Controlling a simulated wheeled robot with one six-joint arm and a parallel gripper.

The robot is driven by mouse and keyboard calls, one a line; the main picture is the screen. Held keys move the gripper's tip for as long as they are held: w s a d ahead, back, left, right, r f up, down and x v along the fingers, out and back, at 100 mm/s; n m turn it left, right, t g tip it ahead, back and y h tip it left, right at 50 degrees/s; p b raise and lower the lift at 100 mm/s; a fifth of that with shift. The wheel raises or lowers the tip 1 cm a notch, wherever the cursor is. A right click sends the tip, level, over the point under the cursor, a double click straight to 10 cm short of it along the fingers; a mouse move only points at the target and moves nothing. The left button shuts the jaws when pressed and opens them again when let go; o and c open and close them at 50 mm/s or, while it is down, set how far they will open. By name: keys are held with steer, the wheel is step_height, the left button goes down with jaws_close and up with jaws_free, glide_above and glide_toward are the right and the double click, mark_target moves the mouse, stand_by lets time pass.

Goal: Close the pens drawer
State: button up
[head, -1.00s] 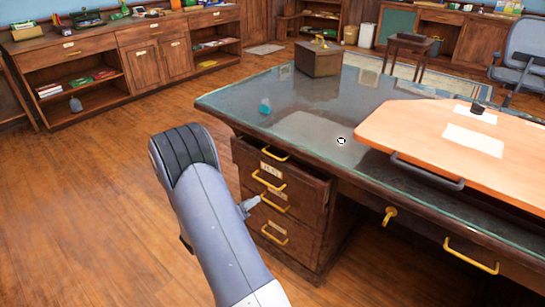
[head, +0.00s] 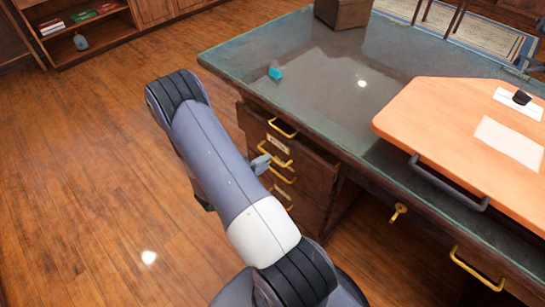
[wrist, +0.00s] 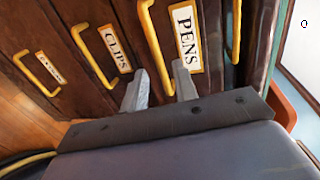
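The pens drawer (head: 297,158) is near the top of the dark wood desk's left stack. Its front seems to stand out a little, but how far is hard to tell. The wrist view shows its white PENS label (wrist: 187,38) and brass handle (wrist: 153,40) close up. My gripper (wrist: 160,90) is open, its two grey fingers apart near the lower end of that handle. Whether they touch it is unclear. In the head view my gripper (head: 262,163) is beside the drawer handles, partly hidden by my arm.
The CLIPS drawer (wrist: 118,48) is below the pens drawer, with another labelled drawer further down. The desk top (head: 300,60) overhangs the stack and carries a turquoise item (head: 275,73) and an orange board (head: 450,120). Open wood floor (head: 80,180) lies to the left.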

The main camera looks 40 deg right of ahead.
steer(key=shift+x, duration=2.3)
steer(key=shift+c, duration=0.5)
jaws_close()
